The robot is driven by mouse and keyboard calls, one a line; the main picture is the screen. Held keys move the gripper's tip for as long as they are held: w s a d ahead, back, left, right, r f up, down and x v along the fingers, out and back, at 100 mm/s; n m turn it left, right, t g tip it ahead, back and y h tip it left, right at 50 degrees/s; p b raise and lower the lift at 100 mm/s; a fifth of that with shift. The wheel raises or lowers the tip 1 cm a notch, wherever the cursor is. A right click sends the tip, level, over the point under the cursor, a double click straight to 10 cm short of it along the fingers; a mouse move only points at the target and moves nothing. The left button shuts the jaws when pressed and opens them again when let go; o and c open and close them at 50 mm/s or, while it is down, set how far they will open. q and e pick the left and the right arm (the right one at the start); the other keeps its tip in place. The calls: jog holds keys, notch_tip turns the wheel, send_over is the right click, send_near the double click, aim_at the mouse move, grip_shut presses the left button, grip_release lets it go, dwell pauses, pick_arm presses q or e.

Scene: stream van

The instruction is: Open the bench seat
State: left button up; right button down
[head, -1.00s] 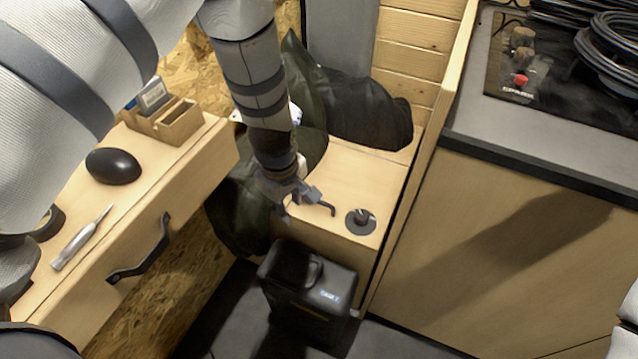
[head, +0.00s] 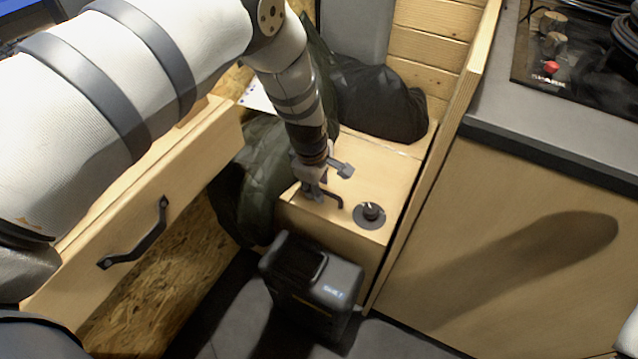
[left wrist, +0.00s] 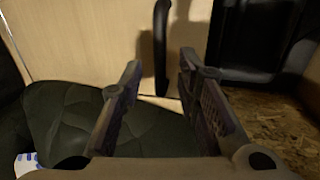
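The bench seat is a light wooden box whose lid (head: 385,170) is down. A thin black bar handle (head: 334,196) and a round black knob (head: 369,214) sit on its top. The handle also shows in the left wrist view (left wrist: 161,45). My left gripper (head: 328,180) is over the lid at the handle, fingers pointing down. In the left wrist view its two fingers (left wrist: 160,72) are apart, with the handle ahead in the gap between them. Nothing is gripped. I cannot tell whether a finger touches the handle. My right gripper is not in view.
A black case (head: 312,285) stands on the floor against the bench front. A black bag (head: 375,100) lies on the lid's back, and a dark green bag (head: 250,185) is at its left. A drawer unit (head: 150,195) stands left, a counter cabinet (head: 490,220) right.

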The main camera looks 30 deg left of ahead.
pick_arm(q)
jog(key=shift+c, duration=0.6)
grip_shut()
jog(key=shift+r, duration=0.1)
